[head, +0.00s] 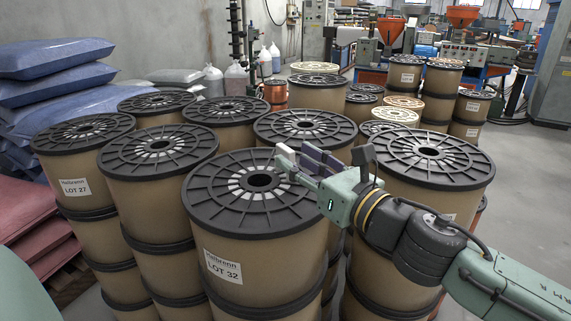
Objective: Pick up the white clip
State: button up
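I cannot make out a white clip for certain; it may be too small to tell or hidden by my gripper. My gripper (298,160) is over the black lids of the drums, between the front drum marked LOT 32 (222,267) and the drum behind it (305,124). It points to the left and away from my arm. Pale grey and dark purple parts show at its end, and I cannot tell whether the purple part is a finger or a held thing. The gap between the fingertips is not clear.
Stacked brown drums with black spoked lids stand close together, among them LOT 27 (75,187) and one at the right (427,155). Blue sacks (52,58) and red sacks (45,245) are piled at the left. Grey floor (525,200) is clear at the right.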

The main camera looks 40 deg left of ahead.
aim_at(285, 148)
jog(key=shift+t+h, duration=0.6)
jog(key=w+d+f, duration=0.2)
jog(key=shift+w+f, duration=0.1)
jog(key=shift+w, duration=0.3)
jog(key=p+x, duration=0.1)
jog(key=x, duration=0.3)
jog(key=shift+w+a, duration=0.1)
jog(key=shift+a, duration=0.15)
jog(key=x, duration=0.1)
jog(key=p+x, duration=0.1)
jog(key=x, duration=0.3)
jog(key=shift+a+r+p, duration=0.2)
jog(key=shift+r+p, duration=0.1)
jog(key=shift+a+f, duration=0.1)
jog(key=shift+a, duration=0.2)
jog(key=shift+c, duration=0.6)
grip_shut()
